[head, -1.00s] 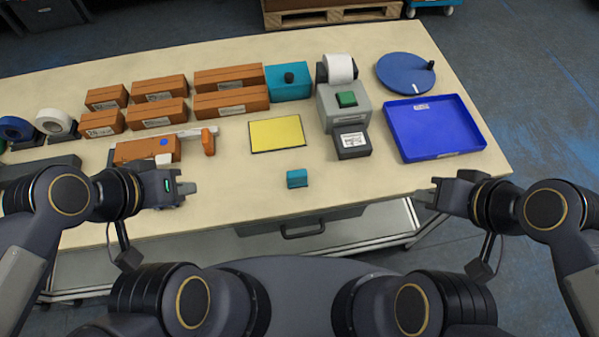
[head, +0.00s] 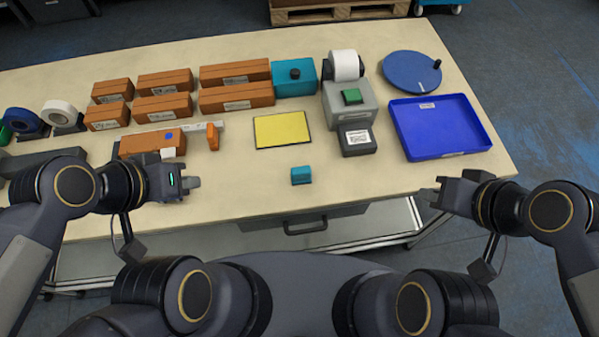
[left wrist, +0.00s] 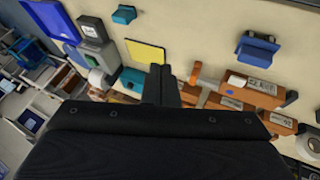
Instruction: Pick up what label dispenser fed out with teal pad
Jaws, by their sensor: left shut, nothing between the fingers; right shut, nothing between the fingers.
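The label dispenser (head: 345,105) is a grey box with a green button and a white roll behind it. A white label (head: 357,136) shows on its dark front block. The dispenser also shows in the left wrist view (left wrist: 98,52). The small teal pad (head: 301,176) sits near the table's front edge, left of and nearer than the dispenser; it also shows in the left wrist view (left wrist: 124,14). My left gripper (head: 194,183) is shut and empty, over the front of the table left of the pad. My right gripper (head: 431,196) is shut and empty by the front edge, right of the pad.
A yellow sheet (head: 281,129) lies behind the pad. A blue tray (head: 440,127) and a round blue disc (head: 411,72) are right of the dispenser. A teal box with a black knob (head: 294,82) and several brown boxes (head: 236,97) stand behind. Table around the pad is clear.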

